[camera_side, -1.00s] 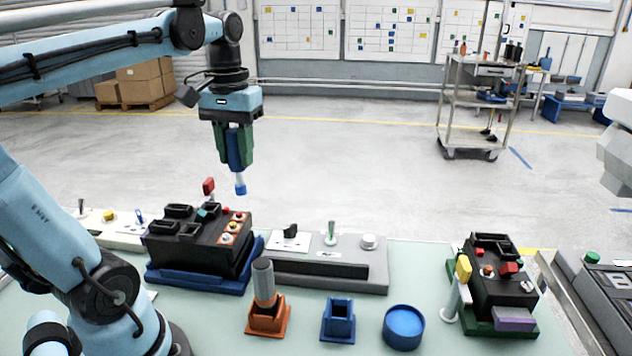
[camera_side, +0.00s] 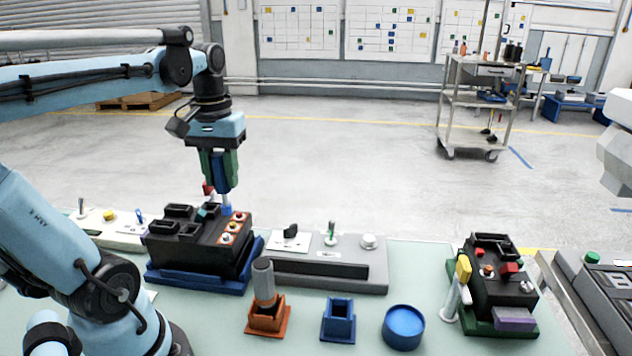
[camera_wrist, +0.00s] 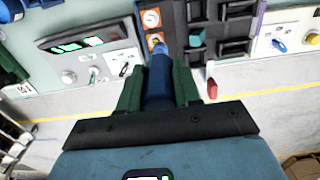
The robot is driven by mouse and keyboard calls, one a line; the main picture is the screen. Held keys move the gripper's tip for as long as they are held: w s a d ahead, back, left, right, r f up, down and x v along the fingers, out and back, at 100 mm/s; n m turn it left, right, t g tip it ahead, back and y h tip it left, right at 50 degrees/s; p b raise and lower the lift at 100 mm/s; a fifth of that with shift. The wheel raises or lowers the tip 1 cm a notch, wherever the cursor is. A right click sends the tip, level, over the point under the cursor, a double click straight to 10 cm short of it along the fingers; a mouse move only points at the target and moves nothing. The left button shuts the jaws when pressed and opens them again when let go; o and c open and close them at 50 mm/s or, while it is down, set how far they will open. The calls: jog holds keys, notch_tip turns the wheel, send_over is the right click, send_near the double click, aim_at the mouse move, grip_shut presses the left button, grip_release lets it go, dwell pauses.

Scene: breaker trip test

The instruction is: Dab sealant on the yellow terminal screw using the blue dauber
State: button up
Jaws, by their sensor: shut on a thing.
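My gripper (camera_side: 221,180) has green fingers and is shut on the blue dauber (camera_side: 227,201), which points down. The dauber's blue tip is just above or at the orange terminal plates on the black breaker block (camera_side: 190,255). Contact cannot be told. The wrist view shows the dauber (camera_wrist: 158,85) between the fingers (camera_wrist: 158,88), its tip over the near terminal screw (camera_wrist: 156,38), partly hiding it. Another terminal screw (camera_wrist: 152,17) lies farther up. The screws are small, and I cannot tell for sure which is yellow.
A red lever (camera_wrist: 211,85) stands close beside the block. In front are an orange holder (camera_side: 268,318) with a grey cylinder, an empty blue holder (camera_side: 338,325) and a round blue dish (camera_side: 403,327). A second breaker block (camera_side: 500,285) with a yellow-topped lever stands right.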

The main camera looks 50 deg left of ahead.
aim_at(218, 154)
notch_tip(218, 154, down, 2)
jog(key=shift+w+d+f, duration=0.25)
jog(key=shift+w+d, duration=0.25)
jog(key=shift+w, duration=0.05)
grip_shut()
jog(key=shift+s+a, duration=0.25)
jog(key=shift+w+d, duration=0.3)
jog(key=shift+s+a+r, duration=0.1)
jog(key=shift+s+a, duration=0.5)
jog(key=shift+r, duration=4)
